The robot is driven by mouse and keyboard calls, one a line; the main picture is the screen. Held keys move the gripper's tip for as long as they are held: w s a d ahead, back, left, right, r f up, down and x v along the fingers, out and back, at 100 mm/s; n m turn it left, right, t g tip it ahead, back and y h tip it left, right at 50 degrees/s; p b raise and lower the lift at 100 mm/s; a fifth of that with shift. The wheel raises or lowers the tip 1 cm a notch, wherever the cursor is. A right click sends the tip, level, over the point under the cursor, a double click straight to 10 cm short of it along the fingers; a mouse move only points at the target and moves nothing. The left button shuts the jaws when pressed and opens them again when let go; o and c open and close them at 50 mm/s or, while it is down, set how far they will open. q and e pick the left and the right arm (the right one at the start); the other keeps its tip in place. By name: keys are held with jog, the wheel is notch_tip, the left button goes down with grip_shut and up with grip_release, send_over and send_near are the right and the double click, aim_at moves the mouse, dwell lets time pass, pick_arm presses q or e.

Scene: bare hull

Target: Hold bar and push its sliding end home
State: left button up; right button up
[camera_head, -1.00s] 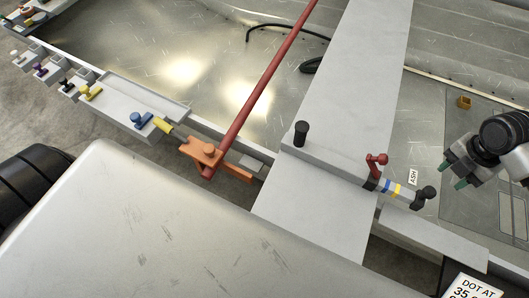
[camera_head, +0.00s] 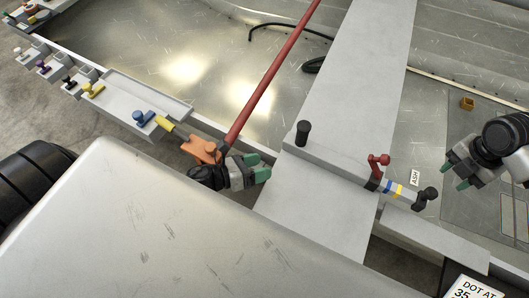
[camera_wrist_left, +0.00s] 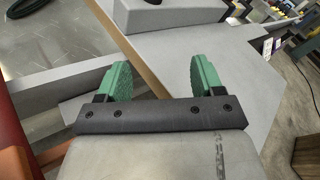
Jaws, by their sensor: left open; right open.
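A pale grey bar (camera_head: 334,157) lies across a wide grey plank, with a black upright peg (camera_head: 303,133) near its left end. Its right end is a narrower sliding piece (camera_head: 400,189) with blue and yellow bands, a black knob (camera_head: 427,195) at the tip and a red handle (camera_head: 378,160) beside the joint. My left gripper (camera_head: 258,167) is open and empty, left of the bar, apart from it. In the left wrist view its green fingers (camera_wrist_left: 161,78) stand wide apart with grey surfaces beyond. My right gripper (camera_head: 454,176) is open and empty, right of the black knob.
A long red rod (camera_head: 268,78) slopes up from an orange bracket (camera_head: 203,150) beside my left gripper. A grey tray (camera_head: 110,100) with coloured T-handles runs along the left. A small brass block (camera_head: 467,103) sits at the right. The plank (camera_head: 365,60) has bare room behind the bar.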

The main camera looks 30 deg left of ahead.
aim_at(296, 140)
pick_arm(q)
jog(key=w+d+r+m+t, duration=0.1)
jog(key=w+d, duration=0.1)
jog(key=w, duration=0.2)
jog(key=w+d+r+m, duration=0.1)
jog(key=w+d, duration=0.1)
jog(key=w, duration=0.2)
jog(key=w+d+r+m+t, duration=0.1)
jog(key=w+d+m, duration=0.1)
jog(key=w, duration=0.1)
jog(key=shift+w+d+t, duration=0.3)
jog(key=shift+w+d, duration=0.1)
grip_shut()
jog(key=c, duration=0.6)
grip_release()
jog(key=shift+c, duration=0.2)
jog(key=c, duration=0.5)
jog(key=shift+o, duration=0.2)
pick_arm(e)
jog(key=o, duration=0.3)
jog(key=shift+o, duration=0.2)
